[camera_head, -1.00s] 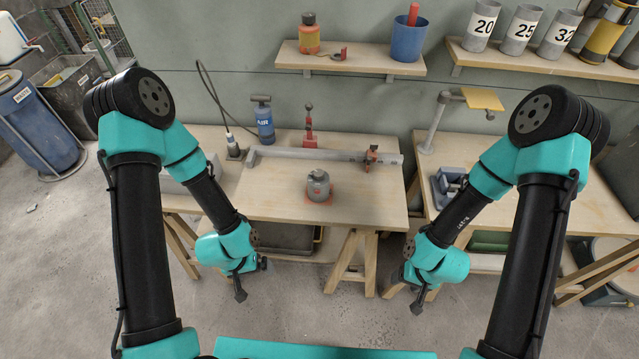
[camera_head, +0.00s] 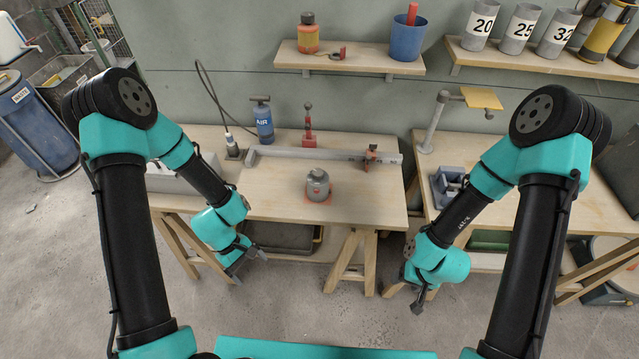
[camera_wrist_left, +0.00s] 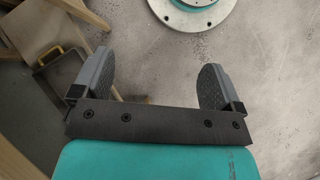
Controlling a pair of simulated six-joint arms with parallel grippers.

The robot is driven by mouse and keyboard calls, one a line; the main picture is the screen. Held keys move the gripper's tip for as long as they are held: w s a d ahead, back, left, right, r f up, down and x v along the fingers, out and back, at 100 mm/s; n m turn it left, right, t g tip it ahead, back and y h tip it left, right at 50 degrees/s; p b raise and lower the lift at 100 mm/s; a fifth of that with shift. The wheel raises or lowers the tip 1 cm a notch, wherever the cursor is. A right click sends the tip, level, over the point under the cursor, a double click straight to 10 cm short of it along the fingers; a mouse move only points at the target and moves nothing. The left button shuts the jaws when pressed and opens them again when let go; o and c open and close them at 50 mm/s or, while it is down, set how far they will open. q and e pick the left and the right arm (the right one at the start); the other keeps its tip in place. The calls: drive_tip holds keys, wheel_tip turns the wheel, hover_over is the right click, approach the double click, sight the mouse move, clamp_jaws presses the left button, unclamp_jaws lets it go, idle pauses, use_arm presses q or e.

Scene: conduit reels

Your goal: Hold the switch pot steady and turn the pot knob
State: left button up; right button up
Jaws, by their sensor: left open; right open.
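The switch pot (camera_head: 318,189) is a grey round pot standing upright on a red-orange base on the middle wooden table. The pot knob (camera_head: 317,174) is a small dark part on its top. My left gripper (camera_head: 248,265) is in front of the table's front edge, left of and below the pot, apart from it. In the left wrist view my left gripper (camera_wrist_left: 152,82) is open, with nothing between its fingers but floor. My right gripper (camera_head: 414,296) hangs open over the floor, right of and in front of the pot. Neither touches the pot.
A grey rail (camera_head: 290,153) with a red clamp (camera_head: 371,157) runs behind the pot. A blue air bottle (camera_head: 263,122) and a red tool (camera_head: 309,128) stand at the table's back. The tabletop around the pot is clear.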

use_arm(q)
drive_tip(key=w+d+r+n+g+h, duration=0.2)
drive_tip(key=w+r+n+h, duration=0.25)
drive_tip(key=r+n, duration=0.25)
drive_tip(key=t+h, duration=0.4)
drive_tip(key=t, duration=0.2)
approach(314, 188)
drive_tip(key=w+f, duration=0.1)
drive_tip(key=f, duration=0.1)
drive_tip(key=w+f, duration=0.2)
drive_tip(key=shift+w+a+f, duration=0.1)
drive_tip(key=shift+w+a, duration=0.05)
drive_tip(key=shift+w, duration=0.15)
drive_tip(key=shift+x, duration=4.95)
drive_tip(key=shift+s, duration=0.15)
